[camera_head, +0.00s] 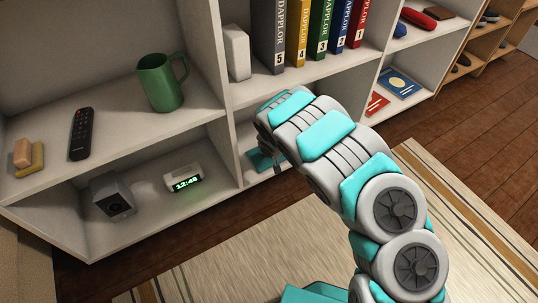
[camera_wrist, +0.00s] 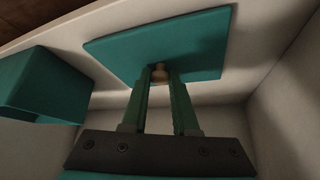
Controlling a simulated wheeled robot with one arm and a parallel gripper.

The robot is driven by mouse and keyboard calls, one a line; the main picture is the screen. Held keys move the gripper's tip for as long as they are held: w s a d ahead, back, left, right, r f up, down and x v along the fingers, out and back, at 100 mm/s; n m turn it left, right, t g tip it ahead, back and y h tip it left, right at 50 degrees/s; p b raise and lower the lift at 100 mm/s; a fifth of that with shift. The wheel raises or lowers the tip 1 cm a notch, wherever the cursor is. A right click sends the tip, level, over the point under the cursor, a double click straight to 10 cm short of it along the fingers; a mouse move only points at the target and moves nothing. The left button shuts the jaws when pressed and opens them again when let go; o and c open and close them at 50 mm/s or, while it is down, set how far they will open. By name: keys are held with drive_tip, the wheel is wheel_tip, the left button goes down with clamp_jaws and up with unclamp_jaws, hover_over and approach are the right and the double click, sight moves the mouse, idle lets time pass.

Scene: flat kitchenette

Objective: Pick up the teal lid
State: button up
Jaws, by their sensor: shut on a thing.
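The teal lid (camera_wrist: 190,42) is a flat square plate with a small tan knob (camera_wrist: 160,71), seen in the wrist view. My gripper (camera_wrist: 160,82) is shut on the knob, one finger on each side. A teal open-looking box (camera_wrist: 40,82) is at the left of the wrist view, apart from the lid. In the head view a teal piece (camera_head: 260,160) shows in the lower shelf compartment beside my gripper (camera_head: 278,166). My arm hides most of that spot, and I cannot tell there whether it is the lid or the box.
White shelf walls close in around the lid. In the head view, a green mug (camera_head: 158,84), a remote (camera_head: 81,134) and sponge-like blocks (camera_head: 24,157) stand on the left shelf. Below are a clock (camera_head: 184,182) and a grey speaker (camera_head: 113,196). Binders (camera_head: 269,37) stand above my arm.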

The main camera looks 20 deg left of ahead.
clamp_jaws()
